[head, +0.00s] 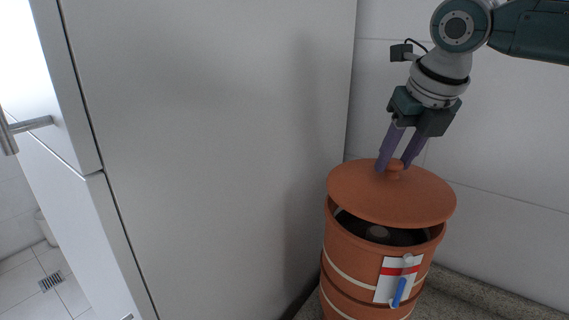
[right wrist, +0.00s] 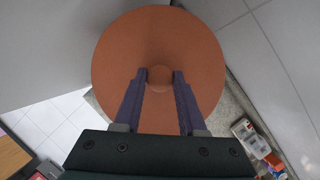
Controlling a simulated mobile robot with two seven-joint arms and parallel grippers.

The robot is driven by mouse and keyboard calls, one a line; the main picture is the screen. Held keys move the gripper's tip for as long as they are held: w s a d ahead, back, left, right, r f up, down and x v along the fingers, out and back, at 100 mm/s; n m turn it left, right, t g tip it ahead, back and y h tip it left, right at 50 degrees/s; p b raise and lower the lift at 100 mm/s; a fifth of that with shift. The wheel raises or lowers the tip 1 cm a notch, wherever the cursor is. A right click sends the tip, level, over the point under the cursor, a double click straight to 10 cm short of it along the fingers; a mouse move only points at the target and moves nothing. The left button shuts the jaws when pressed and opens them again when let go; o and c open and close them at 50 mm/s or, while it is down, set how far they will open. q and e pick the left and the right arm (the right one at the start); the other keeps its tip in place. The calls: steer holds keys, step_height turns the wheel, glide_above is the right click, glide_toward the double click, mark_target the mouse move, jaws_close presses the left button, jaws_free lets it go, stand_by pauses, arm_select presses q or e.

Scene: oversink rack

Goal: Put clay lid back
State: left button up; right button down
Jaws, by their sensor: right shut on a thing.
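The clay lid (head: 420,198) is a round orange-brown disc with a small knob (head: 395,170). My right gripper (head: 391,168) is shut on the knob, with a purple finger on each side; the right wrist view shows the lid (right wrist: 200,70) and the fingers around its knob (right wrist: 160,78). The lid is tilted over the mouth of the clay pot (head: 348,262). Whether the lid's back edge touches the rim is hidden. My left gripper is not in view.
The pot stands on a speckled counter (head: 480,295) in a corner, close to a tall grey panel (head: 220,150) on the left and a white tiled wall (head: 510,150) behind. A white and red label (head: 390,283) and a blue-handled tap (head: 399,292) are on the pot's front.

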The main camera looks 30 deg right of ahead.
mark_target(397, 171)
steer(key=shift+f+p, duration=0.35)
steer(key=shift+f, duration=1.75)
steer(key=shift+c, duration=2.4)
jaws_free()
